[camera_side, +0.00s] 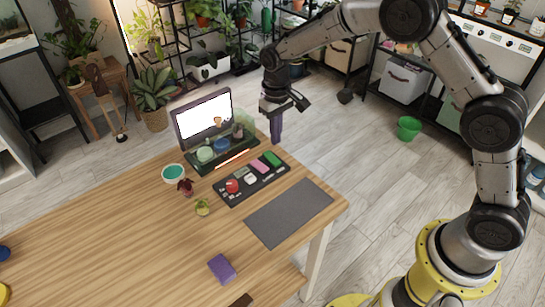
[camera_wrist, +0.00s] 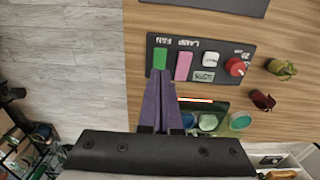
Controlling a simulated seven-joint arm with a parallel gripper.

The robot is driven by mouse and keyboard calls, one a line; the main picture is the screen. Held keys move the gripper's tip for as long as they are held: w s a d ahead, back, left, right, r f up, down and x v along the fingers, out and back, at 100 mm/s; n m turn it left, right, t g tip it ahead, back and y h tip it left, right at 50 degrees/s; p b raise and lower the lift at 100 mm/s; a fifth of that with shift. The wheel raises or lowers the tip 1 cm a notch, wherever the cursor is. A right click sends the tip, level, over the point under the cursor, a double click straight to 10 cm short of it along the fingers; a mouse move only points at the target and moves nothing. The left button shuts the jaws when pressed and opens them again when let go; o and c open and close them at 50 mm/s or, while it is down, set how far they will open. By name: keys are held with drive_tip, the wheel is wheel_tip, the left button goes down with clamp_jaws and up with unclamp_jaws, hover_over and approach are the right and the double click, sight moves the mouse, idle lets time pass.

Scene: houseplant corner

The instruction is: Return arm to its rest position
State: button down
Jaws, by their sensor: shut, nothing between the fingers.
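My gripper (camera_side: 276,140) hangs over the back right part of the wooden table, its purple fingers pointing down. In the wrist view the fingers (camera_wrist: 160,76) are together with nothing between them, and the tips overlap the edge of a dark control panel (camera_wrist: 222,85) beside its green and pink switches. I cannot tell the exact height of the tips, but they look clear of the panel. My arm reaches in from the right, bent at the elbow.
The panel (camera_side: 221,189) has a red knob (camera_side: 232,186). Behind it stands a glass-fronted case with a bright screen (camera_side: 205,117). A grey mat (camera_side: 289,213), a purple block (camera_side: 222,269), a teal-filled dish (camera_side: 173,173) and small plants lie about. A green pot (camera_side: 408,128) stands on the floor.

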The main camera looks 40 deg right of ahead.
drive_tip(key=s+d+r+t, duration=0.2)
drive_tip(key=r, duration=0.7)
drive_tip(key=s+d+r+t, duration=0.1)
drive_tip(key=s+r, duration=0.1)
drive_tip(key=r, duration=0.6)
drive_tip(key=s+d+r+t, duration=0.25)
drive_tip(key=s+r, duration=0.55)
drive_tip(key=s, duration=0.5)
drive_tip(key=s+d+f, duration=0.1)
drive_tip(key=s+f, duration=0.2)
drive_tip(key=s, duration=0.5)
drive_tip(key=s+f, duration=0.4)
drive_tip(key=s, duration=0.3)
drive_tip(key=shift+s+d, duration=0.35)
drive_tip(key=shift+r, duration=0.1)
